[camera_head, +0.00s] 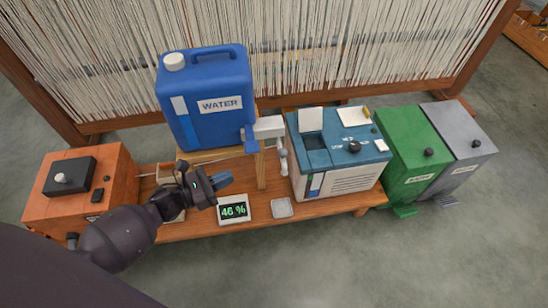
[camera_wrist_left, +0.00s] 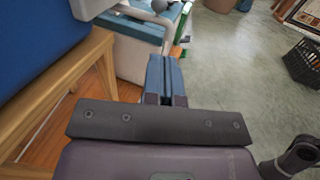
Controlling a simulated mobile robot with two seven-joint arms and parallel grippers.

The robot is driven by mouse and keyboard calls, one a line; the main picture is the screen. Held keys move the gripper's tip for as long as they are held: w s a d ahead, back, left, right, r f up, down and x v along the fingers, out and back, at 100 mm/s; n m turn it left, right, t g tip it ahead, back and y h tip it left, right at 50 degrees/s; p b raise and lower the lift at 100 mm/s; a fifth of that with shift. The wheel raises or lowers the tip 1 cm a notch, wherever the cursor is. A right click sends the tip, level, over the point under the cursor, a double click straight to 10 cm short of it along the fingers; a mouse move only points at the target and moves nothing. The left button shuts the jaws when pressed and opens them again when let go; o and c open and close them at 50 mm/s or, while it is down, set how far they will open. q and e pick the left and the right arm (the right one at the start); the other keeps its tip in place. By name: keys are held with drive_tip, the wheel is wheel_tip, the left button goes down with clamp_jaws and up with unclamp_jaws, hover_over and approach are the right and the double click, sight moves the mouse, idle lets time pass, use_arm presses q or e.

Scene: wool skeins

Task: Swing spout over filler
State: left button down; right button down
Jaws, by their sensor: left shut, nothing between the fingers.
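The pale grey spout (camera_head: 268,127) sticks out to the right from the tap of the blue water jug (camera_head: 215,105). Its end piece (camera_head: 284,162) hangs down just left of the teal-topped machine (camera_head: 340,170), beside it rather than over its top. The machine's filler area (camera_head: 315,141) is at its top left, by a raised white flap (camera_head: 311,119); the opening itself is hard to make out. My left gripper (camera_head: 221,181) is shut and empty, left of the spout and apart from it. Its blue fingers (camera_wrist_left: 162,78) also show closed together in the left wrist view. My right gripper is out of view.
The jug stands on a wooden stand (camera_head: 261,171) on the low bench. A display reading 46 % (camera_head: 233,211) and a small white tray (camera_head: 281,207) lie in front. Green (camera_head: 412,155) and grey (camera_head: 460,145) bins stand right. An orange box (camera_head: 115,170) is left.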

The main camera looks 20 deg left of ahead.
use_arm(q)
drive_tip(key=b, duration=0.2)
approach(279, 156)
drive_tip(key=x, duration=0.6)
drive_tip(key=shift+w+d+r, duration=0.1)
drive_tip(key=shift+w+d, duration=0.05)
drive_tip(key=shift+w, duration=0.05)
drive_tip(key=shift+w+d, duration=0.3)
drive_tip(key=shift+w, duration=0.15)
drive_tip(key=shift+r, duration=0.1)
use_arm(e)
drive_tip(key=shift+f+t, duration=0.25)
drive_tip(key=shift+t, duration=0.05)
use_arm(q)
drive_tip(key=shift+d, duration=0.1)
